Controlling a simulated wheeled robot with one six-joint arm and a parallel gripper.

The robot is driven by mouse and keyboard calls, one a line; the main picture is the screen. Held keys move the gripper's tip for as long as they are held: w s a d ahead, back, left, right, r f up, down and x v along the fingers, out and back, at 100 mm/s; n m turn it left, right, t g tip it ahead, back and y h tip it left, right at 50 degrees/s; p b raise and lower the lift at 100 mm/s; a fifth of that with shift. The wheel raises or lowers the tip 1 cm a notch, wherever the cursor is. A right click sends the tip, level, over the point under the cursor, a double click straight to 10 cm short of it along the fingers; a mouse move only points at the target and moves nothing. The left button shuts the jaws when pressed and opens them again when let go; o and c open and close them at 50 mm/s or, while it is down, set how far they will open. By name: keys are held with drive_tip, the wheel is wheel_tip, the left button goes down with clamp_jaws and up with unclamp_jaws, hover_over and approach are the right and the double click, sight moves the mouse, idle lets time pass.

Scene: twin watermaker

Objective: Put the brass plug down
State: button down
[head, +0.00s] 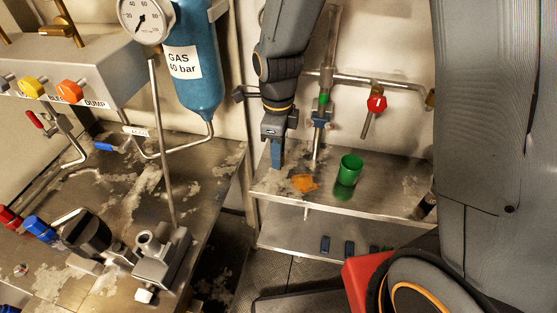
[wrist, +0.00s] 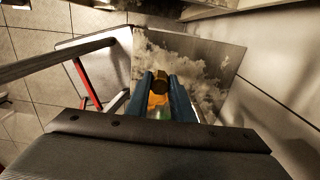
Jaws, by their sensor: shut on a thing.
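My gripper (head: 276,164) points down over the left part of a small steel bench (head: 392,186) in the head view. Its blue fingers are shut on the brass plug (wrist: 164,77), which shows between the fingertips in the wrist view. In the head view the plug is hidden by the fingers. The fingertips are close above the bench top; I cannot tell whether the plug touches it. A green cup (head: 349,171) stands upright on the bench to the right, and a flat orange patch (head: 304,183) lies between cup and gripper.
Behind the bench a pipe carries a red-handled valve (head: 376,104) and a vertical tube with a green band (head: 323,100). A lower shelf (head: 310,240) holds several small dark blocks. At left stand a stained worktop (head: 130,180) with valves and a blue gas cylinder (head: 196,60).

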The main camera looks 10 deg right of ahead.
wheel_tip(320, 180, down, 3)
drive_tip(key=shift+r+p, duration=0.1)
drive_tip(key=shift+p, duration=0.25)
drive_tip(key=shift+w+d+f, duration=0.1)
drive_tip(key=shift+w+f, duration=0.05)
drive_tip(key=shift+f, duration=0.25)
drive_tip(key=shift+f, duration=0.1)
drive_tip(key=c, duration=1.5)
unclamp_jaws()
drive_tip(key=shift+c, duration=0.2)
drive_tip(key=shift+r+b, duration=0.35)
drive_tip(key=shift+r, duration=3.55)
